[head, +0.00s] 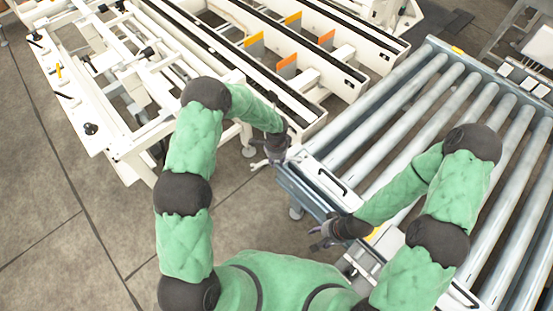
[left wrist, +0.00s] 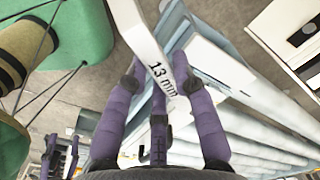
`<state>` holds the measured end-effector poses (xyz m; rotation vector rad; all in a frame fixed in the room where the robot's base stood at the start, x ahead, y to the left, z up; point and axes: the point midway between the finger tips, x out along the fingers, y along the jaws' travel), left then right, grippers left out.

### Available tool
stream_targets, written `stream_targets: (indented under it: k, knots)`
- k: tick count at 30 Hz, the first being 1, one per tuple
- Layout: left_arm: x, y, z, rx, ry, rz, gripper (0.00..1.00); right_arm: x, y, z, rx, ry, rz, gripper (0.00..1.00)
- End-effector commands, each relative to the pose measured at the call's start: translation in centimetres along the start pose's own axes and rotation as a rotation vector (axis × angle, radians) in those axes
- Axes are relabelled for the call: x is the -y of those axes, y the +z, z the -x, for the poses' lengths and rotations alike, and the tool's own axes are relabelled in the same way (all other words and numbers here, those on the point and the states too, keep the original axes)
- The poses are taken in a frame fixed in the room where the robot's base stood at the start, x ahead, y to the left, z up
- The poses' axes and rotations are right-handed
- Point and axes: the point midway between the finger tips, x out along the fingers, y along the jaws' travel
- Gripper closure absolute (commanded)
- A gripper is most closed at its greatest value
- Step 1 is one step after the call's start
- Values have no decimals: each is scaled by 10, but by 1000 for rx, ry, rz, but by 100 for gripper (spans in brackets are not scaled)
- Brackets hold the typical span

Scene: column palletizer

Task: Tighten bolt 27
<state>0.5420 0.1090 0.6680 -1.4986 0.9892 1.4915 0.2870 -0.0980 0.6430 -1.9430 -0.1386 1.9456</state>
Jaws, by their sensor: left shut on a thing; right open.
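My left gripper (head: 276,155) is beside the near left corner of the roller conveyor. In the left wrist view its purple fingers (left wrist: 158,82) are shut on a pale wrench (left wrist: 150,48) marked "13 mm". The wrench slants from the top edge down between the fingertips. In the head view the wrench (head: 258,164) is a small light shape at the gripper. My right gripper (head: 322,236) is open and empty, low near the conveyor's near side. I cannot make out bolt 27 or any bolt number in either view.
The roller conveyor (head: 342,152) with a black handle (head: 333,181) fills the right. A white machine frame (head: 125,140) stands at the upper left, beside white rails with orange plates (head: 287,66). Bare floor (head: 60,225) lies at the lower left.

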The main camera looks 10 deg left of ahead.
Motion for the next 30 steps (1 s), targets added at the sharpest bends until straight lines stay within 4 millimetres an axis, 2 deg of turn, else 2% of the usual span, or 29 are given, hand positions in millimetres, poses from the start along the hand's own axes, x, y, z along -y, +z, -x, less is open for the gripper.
stream_targets:
  k: [1,17,30]
  knots:
    - [-2,-1,-6,-1,-1,18,100,-2,0,-7,0,0,0,50]
    - [-48,-16,-5,2,-1,509,100,-17,-2,-48,0,0,0,50]
    - [-75,-44,-5,2,-3,913,100,-34,-4,-95,0,0,0,50]
